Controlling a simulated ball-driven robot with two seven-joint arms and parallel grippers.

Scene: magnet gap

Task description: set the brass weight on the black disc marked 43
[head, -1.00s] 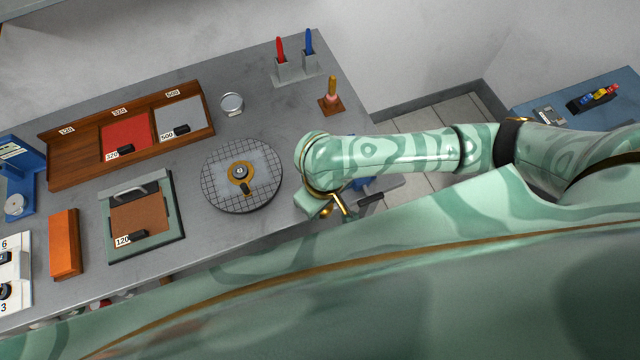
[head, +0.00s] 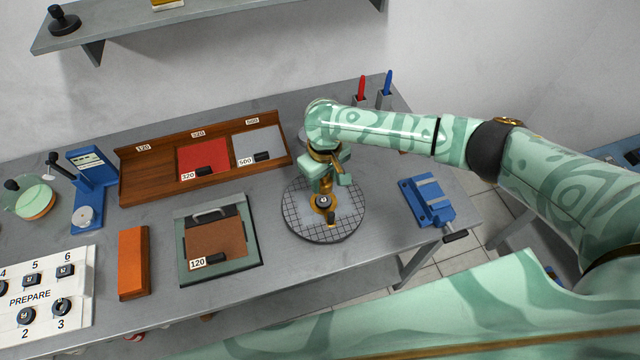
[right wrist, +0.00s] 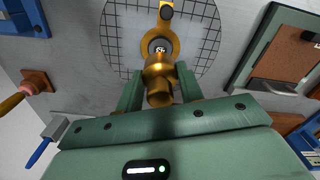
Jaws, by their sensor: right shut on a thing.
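The brass weight (right wrist: 158,78) is between the fingers of my right gripper (right wrist: 158,88), which is shut on it. In the head view my right gripper (head: 325,180) points down at the back part of a round gridded plate (head: 345,226). A black disc with a pale label (head: 323,201) sits on that plate inside a brass ring holder (head: 331,217); its number is too small to read surely. The disc (right wrist: 160,46) shows just beyond the weight in the wrist view. I cannot tell whether weight and disc touch. My left gripper is out of view.
A blue vise (head: 428,201) stands right of the plate near the bench edge. A clipboard-like holder (head: 249,268) and an orange block (head: 133,263) lie to the left. A wooden rack (head: 140,191) stands behind. A white PREPARE board (head: 75,315) holds several black discs.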

